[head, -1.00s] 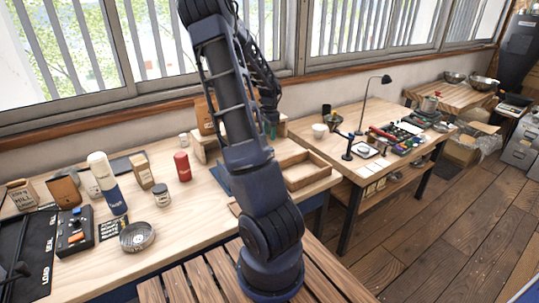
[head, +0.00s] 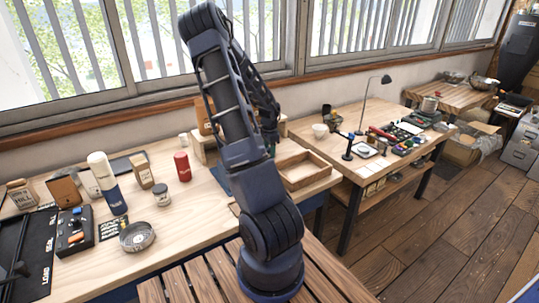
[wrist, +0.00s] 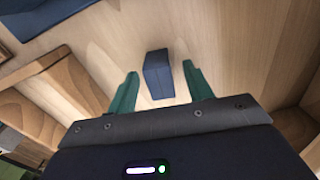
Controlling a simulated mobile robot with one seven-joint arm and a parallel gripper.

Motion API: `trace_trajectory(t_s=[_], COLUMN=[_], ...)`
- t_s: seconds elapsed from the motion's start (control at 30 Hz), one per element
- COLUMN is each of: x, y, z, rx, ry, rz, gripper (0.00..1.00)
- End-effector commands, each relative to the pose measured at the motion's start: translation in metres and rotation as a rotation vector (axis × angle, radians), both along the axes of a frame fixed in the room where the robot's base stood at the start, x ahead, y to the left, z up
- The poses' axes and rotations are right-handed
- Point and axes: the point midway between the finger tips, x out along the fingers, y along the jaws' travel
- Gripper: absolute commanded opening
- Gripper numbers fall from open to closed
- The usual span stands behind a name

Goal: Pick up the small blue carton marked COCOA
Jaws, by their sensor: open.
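A small dark blue carton (wrist: 157,74) stands on the light wooden tabletop in the wrist view. No lettering can be read on the faces that show. My gripper (wrist: 160,70) is open, with one green finger to the left of the carton and the other to the right. A gap shows on both sides, and nothing is held. In the head view my arm hides the carton and most of the gripper.
A shallow wooden tray (head: 306,184) lies right of my arm on the bench. A red can (head: 183,166), a small jar (head: 162,194) and a metal dish (head: 137,236) stand to the left. Wooden pieces flank the gripper in the wrist view.

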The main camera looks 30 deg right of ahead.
Motion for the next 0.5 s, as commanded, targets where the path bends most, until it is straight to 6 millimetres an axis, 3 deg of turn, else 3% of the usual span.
trace_trajectory(t_s=[0.17, 0.4, 0.5], x=[0.0002, 0.0003, 0.0003], y=[0.0001, 0.0002, 0.0002], z=[0.0002, 0.0003, 0.0004], rx=[0.000, 0.000, 0.000], ry=[0.000, -0.001, -0.001], rz=[0.000, 0.000, 0.000], gripper=[0.49, 0.03, 0.03])
